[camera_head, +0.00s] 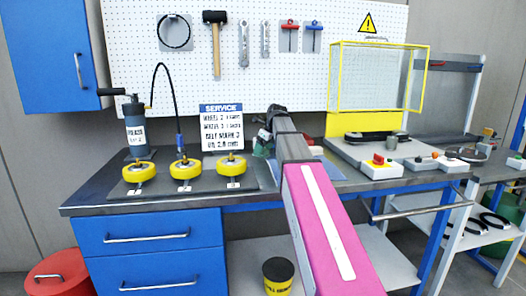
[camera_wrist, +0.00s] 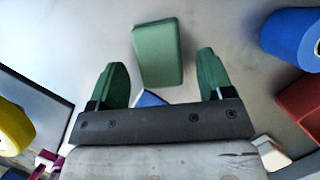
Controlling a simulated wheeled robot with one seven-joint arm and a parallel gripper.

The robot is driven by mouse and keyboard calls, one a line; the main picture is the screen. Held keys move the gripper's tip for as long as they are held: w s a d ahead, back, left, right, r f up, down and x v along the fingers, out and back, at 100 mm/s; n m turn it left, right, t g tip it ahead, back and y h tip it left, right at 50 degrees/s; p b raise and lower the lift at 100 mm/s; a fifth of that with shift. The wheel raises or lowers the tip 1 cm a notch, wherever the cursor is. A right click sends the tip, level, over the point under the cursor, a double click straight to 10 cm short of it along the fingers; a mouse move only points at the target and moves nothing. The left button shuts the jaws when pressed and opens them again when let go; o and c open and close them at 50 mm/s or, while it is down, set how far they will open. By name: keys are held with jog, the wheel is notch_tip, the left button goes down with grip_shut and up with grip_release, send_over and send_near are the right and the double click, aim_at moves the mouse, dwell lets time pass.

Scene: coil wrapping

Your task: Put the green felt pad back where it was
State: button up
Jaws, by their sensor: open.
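A green block (camera_wrist: 158,52), which looks like the green felt pad, lies on the grey surface in the wrist view. It is just beyond and between the fingertips of my gripper (camera_wrist: 157,82). The two green-tipped fingers are wide apart with nothing held between them. A small blue patch (camera_wrist: 150,98) shows between the fingers, close to the palm. In the head view my pink arm reaches over the bench (camera_head: 90,195) and hides most of the gripper area. A small green shape (camera_head: 262,147) shows beside the arm there; I cannot tell whether it is the pad or a finger.
Several yellow wheels (camera_head: 185,167) stand on a dark mat left of my arm, near a sign (camera_head: 221,128). A yellow-framed guard (camera_head: 377,78) stands right. In the wrist view, a blue cylinder (camera_wrist: 293,38) and red object (camera_wrist: 302,106) are right, a yellow wheel (camera_wrist: 14,130) left.

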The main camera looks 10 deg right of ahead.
jog(key=v, duration=1)
jog(key=shift+r, duration=0.3)
jog(key=shift+s+d, duration=0.1)
dwell(0.7)
